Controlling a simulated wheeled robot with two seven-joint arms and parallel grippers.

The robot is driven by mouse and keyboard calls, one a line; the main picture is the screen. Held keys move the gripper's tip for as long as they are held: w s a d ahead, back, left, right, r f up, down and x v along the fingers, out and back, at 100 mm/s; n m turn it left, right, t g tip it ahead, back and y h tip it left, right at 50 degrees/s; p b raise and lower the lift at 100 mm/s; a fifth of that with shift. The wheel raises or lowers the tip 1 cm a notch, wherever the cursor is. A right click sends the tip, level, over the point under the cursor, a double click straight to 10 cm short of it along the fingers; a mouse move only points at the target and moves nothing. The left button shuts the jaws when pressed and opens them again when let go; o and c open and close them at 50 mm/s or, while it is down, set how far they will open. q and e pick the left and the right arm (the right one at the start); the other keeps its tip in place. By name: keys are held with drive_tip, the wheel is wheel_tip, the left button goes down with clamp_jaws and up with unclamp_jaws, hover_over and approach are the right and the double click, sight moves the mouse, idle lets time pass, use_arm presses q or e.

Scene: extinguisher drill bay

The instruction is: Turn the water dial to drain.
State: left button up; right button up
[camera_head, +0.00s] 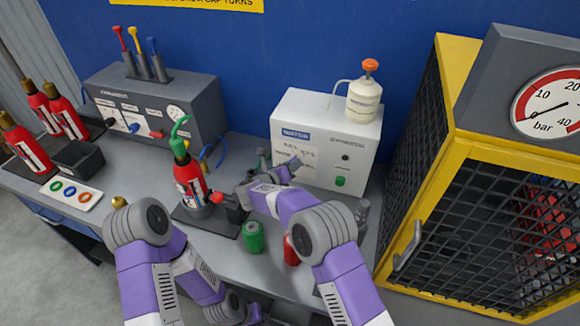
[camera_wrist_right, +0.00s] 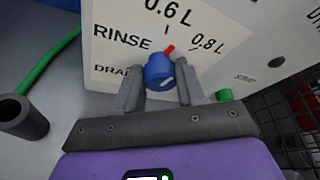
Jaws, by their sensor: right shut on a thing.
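The blue water dial (camera_wrist_right: 157,76) is on the front of the white water box (camera_head: 361,138). Its red pointer tilts up and right, between the 0.6 L and 0.8 L marks and nearer 0.6 L. RINSE and the partly covered DRAIN label are left of the dial. My right gripper (camera_wrist_right: 160,68) is shut on the dial, one finger on each side. In the head view my right gripper (camera_head: 292,166) is at the box's lower left front and the dial is hidden there. My left arm is at the lower left; its gripper does not show.
A red extinguisher (camera_head: 188,181) stands on a dark plate left of my right forearm. Green (camera_head: 253,238) and red (camera_head: 290,250) cans stand near the bench front. A yellow-framed mesh cage (camera_head: 470,200) is on the right. A pump bottle (camera_head: 363,100) stands on the box.

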idle(0.3)
drive_tip(key=o, duration=1)
drive_tip(key=shift+o, duration=0.2)
drive_tip(key=v, duration=0.7)
drive_tip(key=shift+s, duration=0.3)
drive_tip(key=shift+a, duration=0.15)
